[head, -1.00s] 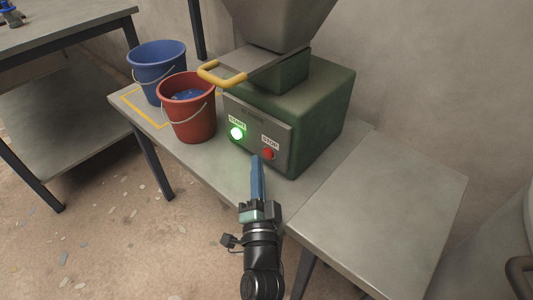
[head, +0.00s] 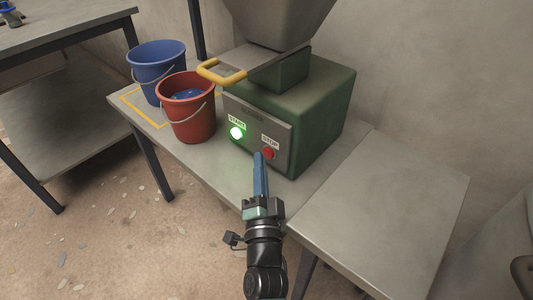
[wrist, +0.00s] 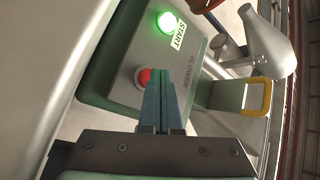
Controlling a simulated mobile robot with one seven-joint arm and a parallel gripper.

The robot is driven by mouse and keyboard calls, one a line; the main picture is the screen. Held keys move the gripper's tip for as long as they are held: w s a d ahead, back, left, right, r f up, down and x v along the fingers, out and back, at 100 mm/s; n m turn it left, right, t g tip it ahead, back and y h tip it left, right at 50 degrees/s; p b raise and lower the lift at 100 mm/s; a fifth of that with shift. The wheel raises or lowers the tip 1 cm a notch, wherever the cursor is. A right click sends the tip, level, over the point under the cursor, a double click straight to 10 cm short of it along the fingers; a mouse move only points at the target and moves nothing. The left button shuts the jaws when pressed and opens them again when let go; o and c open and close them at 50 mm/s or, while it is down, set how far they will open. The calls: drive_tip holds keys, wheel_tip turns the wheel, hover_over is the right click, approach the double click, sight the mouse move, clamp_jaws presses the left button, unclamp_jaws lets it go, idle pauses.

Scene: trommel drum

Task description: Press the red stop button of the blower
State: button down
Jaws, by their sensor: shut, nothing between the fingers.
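The green blower (head: 318,120) stands on a metal table, its grey front panel (head: 252,128) facing me. The red stop button (head: 268,154) is at the panel's lower right under a STOP label. The green start button (head: 237,132) to its left is lit. My gripper (head: 259,155) is shut and empty, its blue fingertips just left of the stop button in the head view. In the wrist view the fingers (wrist: 161,75) partly cover the red stop button (wrist: 143,77). I cannot tell whether the tips touch the button or panel.
A red bucket (head: 187,121) with blue contents and a blue bucket (head: 155,65) stand left of the blower. A yellow handle (head: 222,72) juts out above the panel. The table top (head: 395,205) to the right is bare.

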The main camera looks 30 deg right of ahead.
drive_tip(key=shift+w+d+b, duration=0.15)
drive_tip(key=shift+d+b, duration=0.25)
drive_tip(key=shift+b, duration=0.05)
idle(0.3)
idle(0.3)
drive_tip(key=shift+s+a+p, duration=0.35)
drive_tip(key=shift+a+p, duration=0.45)
drive_tip(key=shift+p, duration=0.1)
drive_tip(key=a+p, duration=0.1)
drive_tip(key=s+a+p, duration=0.1)
drive_tip(key=a+p, duration=0.1)
drive_tip(key=shift+r, duration=0.15)
drive_tip(key=shift+s+a+f+p, duration=0.1)
drive_tip(key=shift+s+a+p, duration=0.15)
drive_tip(key=shift+a, duration=0.2)
drive_tip(key=shift+s+a+f+p, duration=0.1)
drive_tip(key=shift+a+p, duration=0.2)
drive_tip(key=shift+a, duration=0.15)
